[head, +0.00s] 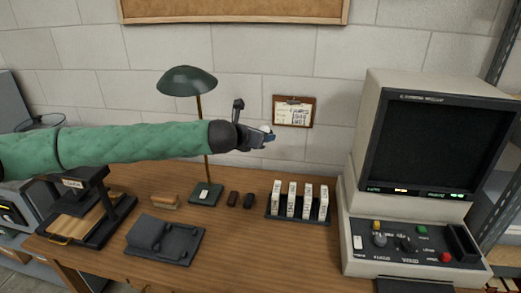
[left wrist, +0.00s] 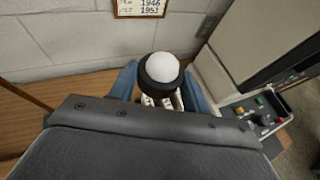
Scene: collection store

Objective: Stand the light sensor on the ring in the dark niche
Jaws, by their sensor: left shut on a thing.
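The light sensor (left wrist: 160,70), a white dome on a black round body, is held between the blue fingers of my left gripper (left wrist: 160,88) in the left wrist view. In the head view my left gripper (head: 268,136) is shut on it, high above the desk and in front of the wall, left of the clipboard. Only a small part of the white dome (head: 264,128) shows there. No niche or ring can be made out in either view. My right gripper is not in view.
A green lamp (head: 187,80) stands behind my left arm. A rack (head: 298,217) of white boxes and a dark cradle (head: 165,240) sit on the wooden desk (head: 240,255). A large monitor console (head: 425,150) stands at right. A clipboard (head: 293,111) hangs on the wall.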

